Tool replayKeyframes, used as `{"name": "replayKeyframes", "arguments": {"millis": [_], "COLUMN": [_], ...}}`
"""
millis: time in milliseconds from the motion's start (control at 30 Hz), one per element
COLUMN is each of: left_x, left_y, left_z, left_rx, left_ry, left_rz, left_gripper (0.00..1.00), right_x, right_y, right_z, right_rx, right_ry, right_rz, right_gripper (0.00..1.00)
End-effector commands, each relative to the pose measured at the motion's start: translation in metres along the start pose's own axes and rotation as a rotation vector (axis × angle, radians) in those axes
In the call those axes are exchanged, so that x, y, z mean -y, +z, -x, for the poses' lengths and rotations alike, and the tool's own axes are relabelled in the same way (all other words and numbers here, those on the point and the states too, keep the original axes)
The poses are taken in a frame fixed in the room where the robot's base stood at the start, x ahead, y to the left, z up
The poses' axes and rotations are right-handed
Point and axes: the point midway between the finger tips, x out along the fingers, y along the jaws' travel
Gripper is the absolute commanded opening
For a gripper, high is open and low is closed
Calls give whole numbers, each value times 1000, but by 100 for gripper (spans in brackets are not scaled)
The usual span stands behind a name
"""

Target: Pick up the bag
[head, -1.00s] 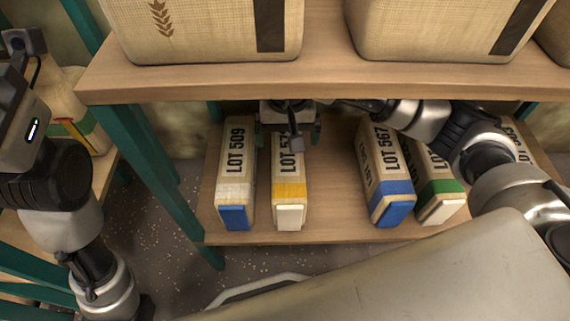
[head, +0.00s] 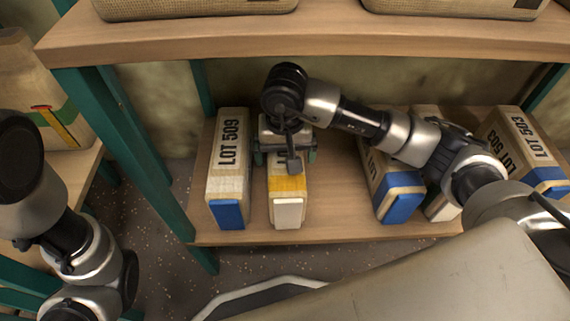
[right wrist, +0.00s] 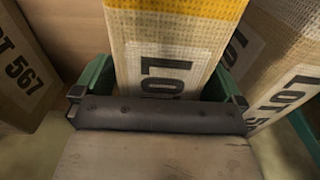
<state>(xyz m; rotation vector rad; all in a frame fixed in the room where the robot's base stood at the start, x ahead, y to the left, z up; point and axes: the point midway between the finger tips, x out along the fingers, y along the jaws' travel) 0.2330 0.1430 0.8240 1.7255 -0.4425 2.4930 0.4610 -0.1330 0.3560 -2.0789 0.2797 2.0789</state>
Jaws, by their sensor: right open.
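The bag with a yellow band and a white end (head: 288,205) stands on the lower shelf, second from the left in the head view. My right gripper (head: 286,158) is over its upper part and hides most of its label. In the right wrist view the bag (right wrist: 170,50) lies between the green fingers of my right gripper (right wrist: 160,82), one at each side. The jaws are open; I cannot tell whether either finger touches the bag. My left arm shows at the left of the head view, but its gripper is out of frame.
A blue-ended bag, LOT 509 (head: 229,165), stands close on the left. Another blue-ended bag (head: 393,192) stands right, past a bare gap of shelf (head: 335,200). The upper shelf (head: 300,38) overhangs behind. A teal post (head: 130,150) stands at left.

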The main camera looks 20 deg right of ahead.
Motion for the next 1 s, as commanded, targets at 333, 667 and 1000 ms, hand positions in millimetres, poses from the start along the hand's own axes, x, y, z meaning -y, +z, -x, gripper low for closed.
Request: {"name": "replayKeyframes", "arguments": {"millis": [333, 667, 1000], "left_x": [0, 0, 1], "left_y": [0, 0, 2], "left_z": [0, 0, -6], "left_rx": [-1, -1, -1], "left_ry": [0, 0, 0], "left_rz": [0, 1, 1], "left_gripper": [0, 0, 0], "right_x": [0, 0, 1], "right_y": [0, 0, -1], "right_z": [0, 0, 12], "right_rx": [0, 0, -6], "right_ry": [0, 0, -5], "right_rz": [0, 0, 0], "right_gripper": [54, 4, 3]}}
